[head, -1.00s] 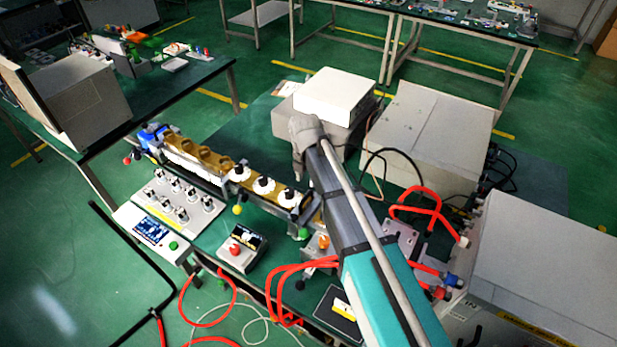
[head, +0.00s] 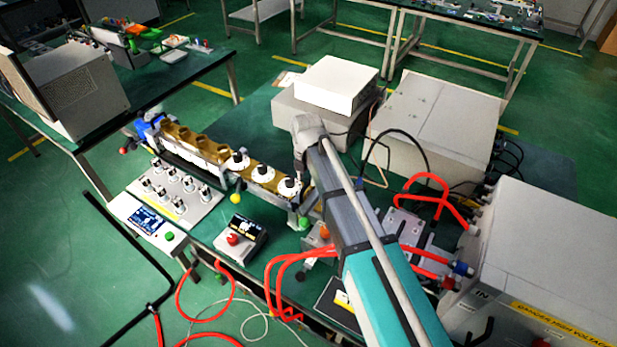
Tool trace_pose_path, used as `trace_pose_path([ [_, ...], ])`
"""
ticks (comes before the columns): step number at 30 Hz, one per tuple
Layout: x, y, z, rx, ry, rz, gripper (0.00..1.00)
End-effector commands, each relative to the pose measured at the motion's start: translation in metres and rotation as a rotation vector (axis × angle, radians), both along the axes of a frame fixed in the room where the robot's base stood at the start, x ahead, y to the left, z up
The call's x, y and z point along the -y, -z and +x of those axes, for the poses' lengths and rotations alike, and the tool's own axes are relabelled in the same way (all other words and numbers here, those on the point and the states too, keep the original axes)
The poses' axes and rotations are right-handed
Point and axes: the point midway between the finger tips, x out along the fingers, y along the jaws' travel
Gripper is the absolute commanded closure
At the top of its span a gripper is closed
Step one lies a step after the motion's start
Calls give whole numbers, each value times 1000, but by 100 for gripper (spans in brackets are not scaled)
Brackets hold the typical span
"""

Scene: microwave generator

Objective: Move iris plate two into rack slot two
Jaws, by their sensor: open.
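Several white discs with dark centres sit in a row on a brown and gold rail on the bench. One disc (head: 236,162) is at the left, one (head: 262,173) in the middle and one (head: 289,187) at the right. I cannot tell which piece is iris plate two. The rail's left part (head: 190,142) has several raised brown sections that look like slots, with no discs visible there. My gripper (head: 301,178) points down just beside the right disc. It is open and looks empty. Its fingers are small and partly hidden, and I cannot tell whether they touch anything.
A grey panel (head: 170,192) with several metal knobs lies in front of the rail. A box with a red button (head: 232,239) stands nearer. A white box (head: 337,83) on a grey one is behind my arm. Red hoses (head: 428,192) and a large cabinet (head: 550,255) are at right.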

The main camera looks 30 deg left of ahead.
Motion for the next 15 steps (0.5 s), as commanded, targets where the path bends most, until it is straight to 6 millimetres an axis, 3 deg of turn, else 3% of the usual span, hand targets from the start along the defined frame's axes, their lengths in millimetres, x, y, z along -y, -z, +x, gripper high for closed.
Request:
trace_pose_path([
  [15,1,37,1,0,1,0,53],
])
